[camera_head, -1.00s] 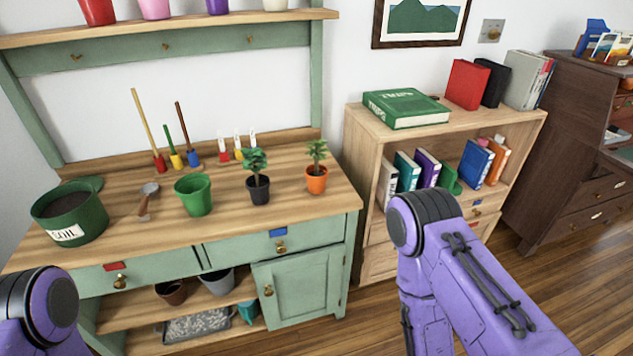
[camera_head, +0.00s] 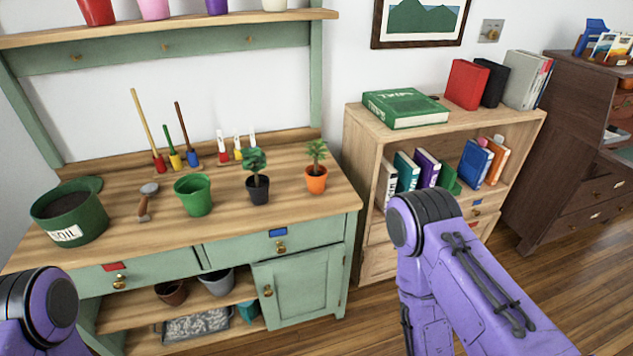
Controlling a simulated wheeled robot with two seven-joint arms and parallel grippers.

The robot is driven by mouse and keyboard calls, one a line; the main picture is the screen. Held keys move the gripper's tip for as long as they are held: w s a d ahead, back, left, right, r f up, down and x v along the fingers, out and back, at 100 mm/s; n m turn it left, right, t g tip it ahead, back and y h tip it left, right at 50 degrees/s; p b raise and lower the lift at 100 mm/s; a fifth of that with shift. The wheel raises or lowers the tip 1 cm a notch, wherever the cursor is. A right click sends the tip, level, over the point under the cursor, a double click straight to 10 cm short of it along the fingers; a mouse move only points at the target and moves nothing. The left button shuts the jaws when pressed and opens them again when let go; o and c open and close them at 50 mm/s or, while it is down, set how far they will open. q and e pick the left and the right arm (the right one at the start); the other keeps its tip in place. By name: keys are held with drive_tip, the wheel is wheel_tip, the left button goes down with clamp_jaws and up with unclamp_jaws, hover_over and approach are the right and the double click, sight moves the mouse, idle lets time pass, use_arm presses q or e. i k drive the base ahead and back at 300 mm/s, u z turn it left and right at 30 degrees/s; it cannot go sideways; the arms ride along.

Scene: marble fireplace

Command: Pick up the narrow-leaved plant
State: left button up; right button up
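Two small potted plants stand upright on the wooden top of the green potting bench. The plant in the orange pot (camera_head: 316,180) has narrower, pointed, spread leaves and stands near the bench's right end. The plant in the dark pot (camera_head: 257,189) has rounder, bushier leaves and stands just left of it, apart from it. My purple arm links show at the lower left and lower right, but neither gripper is in view.
A green empty pot (camera_head: 194,195), a trowel (camera_head: 147,202) and a soil tub (camera_head: 68,212) stand further left on the bench (camera_head: 230,225). Hand tools and white labels line its back. A wooden bookcase (camera_head: 362,152) with a green book (camera_head: 404,108) stands to the right.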

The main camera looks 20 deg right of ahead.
sight(315, 173)
drive_tip(key=u, duration=2.95)
drive_tip(key=k, duration=1.65)
drive_tip(key=z, duration=2.3)
